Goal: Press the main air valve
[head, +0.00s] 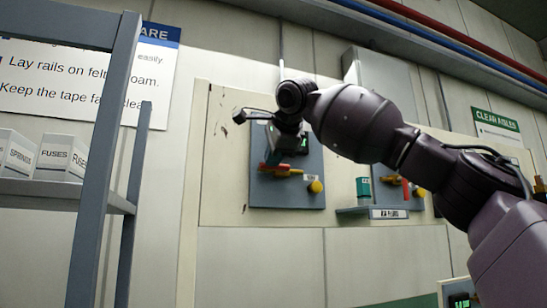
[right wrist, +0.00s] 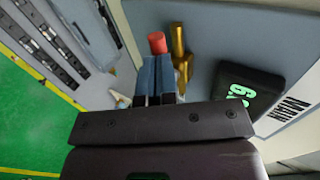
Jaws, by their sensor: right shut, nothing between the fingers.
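The main air valve (head: 281,171), with a red handle and brass-coloured body, is on the left blue-grey panel in the head view. In the right wrist view its red end (right wrist: 157,43) and brass part (right wrist: 181,48) are just beyond my fingertips. My right gripper (right wrist: 156,75) is shut and empty, its fingertips close to the red end. I cannot tell whether they touch it. In the head view the wrist hides part of the panel. A dark gauge with green digits (right wrist: 248,92) is beside the valve, next to a MAIN label (right wrist: 291,108). My left gripper is not in view.
A yellow knob (head: 316,187) is at the lower right of the same panel. A second panel to the right has another red valve (head: 391,180) and a small ledge (head: 372,211). A grey shelf rack (head: 103,150) with boxes is at the left.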

